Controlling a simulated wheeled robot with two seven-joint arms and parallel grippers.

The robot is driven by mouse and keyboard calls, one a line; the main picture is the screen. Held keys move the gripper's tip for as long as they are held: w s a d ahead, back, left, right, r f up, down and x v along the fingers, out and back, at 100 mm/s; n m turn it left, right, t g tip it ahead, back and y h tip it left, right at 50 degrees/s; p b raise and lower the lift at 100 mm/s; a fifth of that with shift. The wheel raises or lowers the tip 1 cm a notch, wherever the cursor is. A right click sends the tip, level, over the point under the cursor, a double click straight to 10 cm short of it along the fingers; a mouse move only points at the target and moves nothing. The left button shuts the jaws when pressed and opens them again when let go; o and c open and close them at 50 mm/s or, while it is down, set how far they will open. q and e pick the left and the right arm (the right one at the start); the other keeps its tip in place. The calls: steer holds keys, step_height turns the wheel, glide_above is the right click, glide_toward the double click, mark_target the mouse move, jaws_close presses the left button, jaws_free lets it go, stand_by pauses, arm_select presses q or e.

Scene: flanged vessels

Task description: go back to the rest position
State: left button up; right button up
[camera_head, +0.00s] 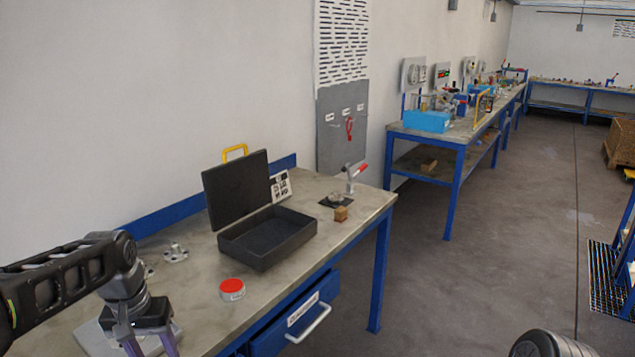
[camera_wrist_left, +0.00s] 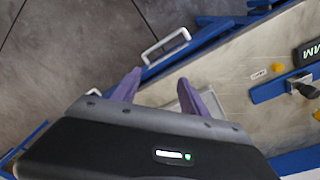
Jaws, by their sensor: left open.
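My left gripper (camera_head: 152,350) is low at the left of the head view, above the near left end of the workbench (camera_head: 200,300). Its purple fingers are apart. In the left wrist view the left gripper (camera_wrist_left: 158,84) shows nothing between its fingertips. A pale plate (camera_head: 88,340) lies below it, partly hidden by the gripper and arm. A small grey flanged part (camera_head: 175,253) stands on the bench to the right of the arm. My right gripper does not show.
An open black case (camera_head: 268,240) sits mid-bench, its lid raised. A red-topped round tin (camera_head: 232,289) is near the front edge. A wooden block (camera_head: 341,214) and a toggle clamp (camera_head: 350,180) stand at the far end. A drawer handle (camera_head: 308,324) sticks out in front.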

arm_select(q)
steer(key=w+d+f+m+t+h, duration=0.1)
steer(key=w+d+f+t+h, duration=0.3)
steer(key=d+f, duration=0.7)
steer(key=s+d+f+y, duration=0.1)
steer(key=s+d+f, duration=0.15)
steer(key=f, duration=0.35)
steer(key=s+d+f, duration=0.1)
steer(key=d+f, duration=0.2)
steer(key=f, duration=0.3)
steer(key=s+d+f+g, duration=0.1)
steer(key=s+d+f, duration=0.1)
steer(key=s+f, duration=0.2)
steer(key=s+d+f+g, duration=0.1)
steer(key=s+d+f, duration=0.2)
steer(key=s, duration=0.8)
steer(key=s+d+f+n+g, duration=0.1)
steer(key=s+d+f+g, duration=0.1)
steer(key=s+f, duration=0.4)
steer(key=shift+s+d+f+h, duration=0.25)
steer(key=shift+s+h, duration=0.15)
steer(key=shift+s, duration=0.35)
